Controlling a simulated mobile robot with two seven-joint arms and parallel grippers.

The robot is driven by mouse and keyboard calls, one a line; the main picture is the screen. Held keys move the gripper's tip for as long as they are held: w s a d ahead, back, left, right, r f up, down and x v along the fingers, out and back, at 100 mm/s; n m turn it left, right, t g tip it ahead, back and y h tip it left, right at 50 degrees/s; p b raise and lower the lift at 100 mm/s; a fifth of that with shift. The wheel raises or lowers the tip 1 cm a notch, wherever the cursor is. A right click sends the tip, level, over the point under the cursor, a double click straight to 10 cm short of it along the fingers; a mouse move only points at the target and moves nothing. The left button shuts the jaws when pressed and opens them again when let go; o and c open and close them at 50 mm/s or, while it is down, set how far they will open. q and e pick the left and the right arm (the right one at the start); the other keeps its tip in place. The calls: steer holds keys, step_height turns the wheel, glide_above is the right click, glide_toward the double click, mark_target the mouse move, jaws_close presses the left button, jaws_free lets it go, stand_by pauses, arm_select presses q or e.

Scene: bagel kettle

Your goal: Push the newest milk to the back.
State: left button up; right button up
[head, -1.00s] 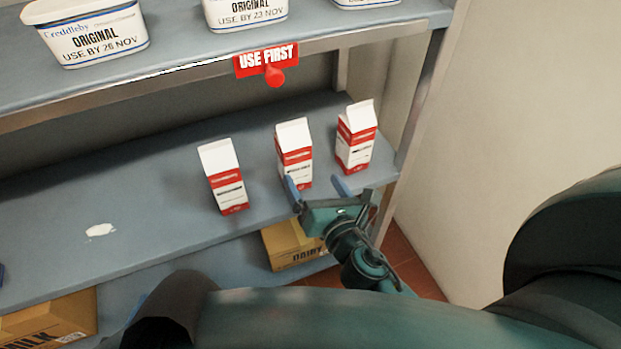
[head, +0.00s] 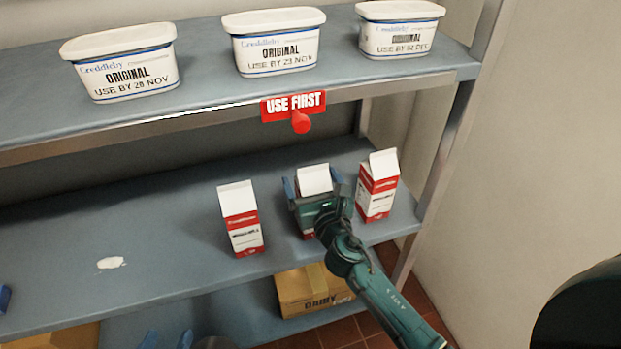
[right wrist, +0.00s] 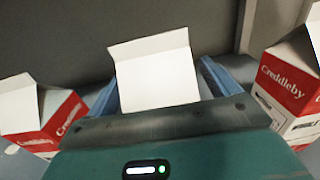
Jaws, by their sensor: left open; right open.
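Three red-and-white milk cartons stand upright on the lower shelf in the head view: a left one (head: 241,220), a middle one (head: 314,180) and a right one (head: 377,187). Their dates are too small to read. My right gripper (head: 315,187) is open, with its blue fingers on either side of the middle carton; contact cannot be told. It hides much of that carton's front. The right wrist view shows the middle carton's white top (right wrist: 155,75) between the fingers. My left gripper (head: 166,341) is open and empty at the bottom edge of the head view.
The upper shelf (head: 220,75) holds three white tubs and a red "USE FIRST" tag (head: 293,106). A metal post (head: 450,140) stands right of the cartons. A cardboard box (head: 312,292) sits below. The lower shelf's left part is mostly clear, with a white patch (head: 111,262).

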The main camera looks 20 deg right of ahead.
steer(key=shift+w, duration=0.65)
steer(key=shift+c, duration=0.5)
steer(key=c, duration=1.6)
steer(key=shift+r, duration=0.2)
steer(key=shift+c, duration=0.7)
steer(key=shift+d, duration=0.1)
